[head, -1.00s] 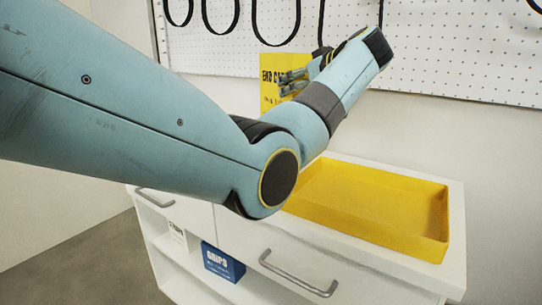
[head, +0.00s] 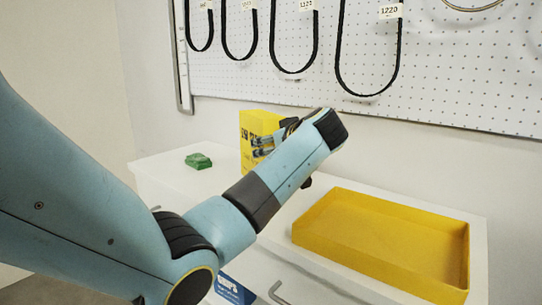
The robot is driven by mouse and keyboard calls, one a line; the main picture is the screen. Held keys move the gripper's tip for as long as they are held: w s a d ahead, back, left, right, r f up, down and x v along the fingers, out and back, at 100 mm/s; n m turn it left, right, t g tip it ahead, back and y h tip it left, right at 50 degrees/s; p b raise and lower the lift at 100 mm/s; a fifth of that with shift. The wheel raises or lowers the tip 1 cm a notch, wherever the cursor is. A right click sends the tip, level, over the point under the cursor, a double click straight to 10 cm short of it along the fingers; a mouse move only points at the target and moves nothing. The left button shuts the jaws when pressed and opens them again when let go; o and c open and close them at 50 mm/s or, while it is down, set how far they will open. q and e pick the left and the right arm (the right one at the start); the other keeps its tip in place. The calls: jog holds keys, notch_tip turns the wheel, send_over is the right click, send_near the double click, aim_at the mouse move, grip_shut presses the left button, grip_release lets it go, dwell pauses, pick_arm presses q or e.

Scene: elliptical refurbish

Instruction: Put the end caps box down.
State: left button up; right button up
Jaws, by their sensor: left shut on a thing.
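The end caps box (head: 254,121) is yellow with dark lettering. It stands upright in the head view, near the back of the white cabinet top, left of the yellow tray. My left gripper (head: 263,146) is shut on the box at its right side, and my wrist hides part of it. The box's lower edge is close to the cabinet top. I cannot tell whether it touches. My right gripper is not in view.
The yellow tray (head: 385,258) takes up the right of the white cabinet top (head: 160,163) and looks empty. A small green object (head: 198,161) lies left of the box. A blue box (head: 235,290) shows below. Black belts (head: 340,60) hang on the pegboard behind.

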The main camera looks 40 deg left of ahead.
pick_arm(q)
notch_tip(320, 180, down, 2)
jog(key=shift+f, duration=0.25)
jog(key=o, duration=1.6)
